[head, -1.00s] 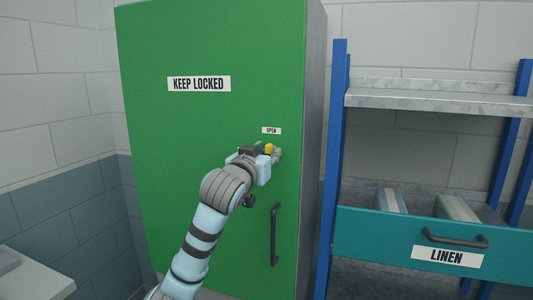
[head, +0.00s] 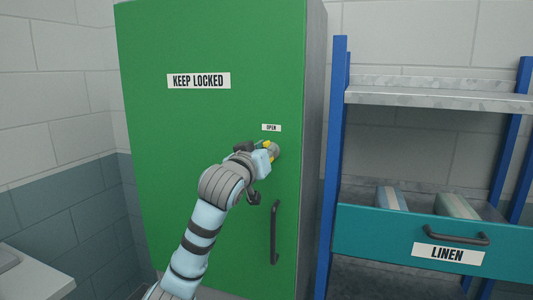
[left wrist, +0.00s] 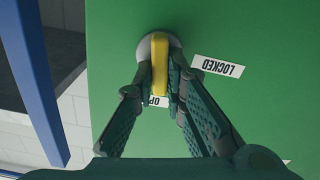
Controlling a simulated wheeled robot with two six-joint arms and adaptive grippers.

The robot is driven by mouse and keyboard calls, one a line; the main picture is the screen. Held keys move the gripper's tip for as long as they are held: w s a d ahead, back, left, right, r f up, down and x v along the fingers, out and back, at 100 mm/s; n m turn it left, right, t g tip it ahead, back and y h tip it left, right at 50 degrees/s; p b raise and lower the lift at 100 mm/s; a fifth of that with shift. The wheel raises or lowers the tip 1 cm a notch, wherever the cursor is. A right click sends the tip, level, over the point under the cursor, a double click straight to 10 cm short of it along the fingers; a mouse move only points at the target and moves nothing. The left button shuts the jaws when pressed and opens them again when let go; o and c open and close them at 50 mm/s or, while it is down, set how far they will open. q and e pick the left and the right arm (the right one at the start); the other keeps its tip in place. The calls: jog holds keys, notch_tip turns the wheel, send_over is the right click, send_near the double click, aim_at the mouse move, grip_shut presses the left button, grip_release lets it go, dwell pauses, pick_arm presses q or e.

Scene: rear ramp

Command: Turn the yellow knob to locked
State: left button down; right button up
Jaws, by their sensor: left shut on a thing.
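The yellow knob (head: 267,144) sits on a round grey base on the green cabinet door (head: 210,120), just below a small OPEN label (head: 271,128). My left gripper (head: 267,152) is at the knob, partly hiding it. In the left wrist view the knob (left wrist: 160,65) is a long bar between the two fingertips of my left gripper (left wrist: 160,78), which is shut on it. The bar's lower end there points roughly toward the partly covered OPEN label (left wrist: 158,101). A LOCKED label (left wrist: 217,66) lies to its right, tilted and upside down. My right gripper is not in view.
A dark vertical handle (head: 275,232) is on the door below the knob. A KEEP LOCKED sign (head: 199,81) is at upper left. Right of the cabinet stands a blue-post shelf (head: 339,160) with a teal LINEN drawer (head: 380,232). A pale surface (head: 35,272) is at lower left.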

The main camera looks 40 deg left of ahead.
pick_arm(q)
jog(key=shift+s+a+f+n+b, duration=0.1)
jog(key=shift+a+f+n+b, duration=0.1)
jog(key=shift+n+b, duration=1.8)
jog(key=shift+a+f+n+b, duration=0.15)
jog(key=shift+n+b, duration=0.75)
jog(key=shift+n, duration=2.25)
jog(key=shift+s+a+f+n+b, duration=0.1)
jog(key=shift+f+n+b, duration=0.15)
jog(key=shift+n+b, duration=1.75)
jog(key=shift+n+p, duration=0.5)
jog(key=shift+n, duration=0.15)
jog(key=c, duration=1.6)
grip_release()
jog(key=shift+c, duration=0.2)
jog(key=v, duration=1.2)
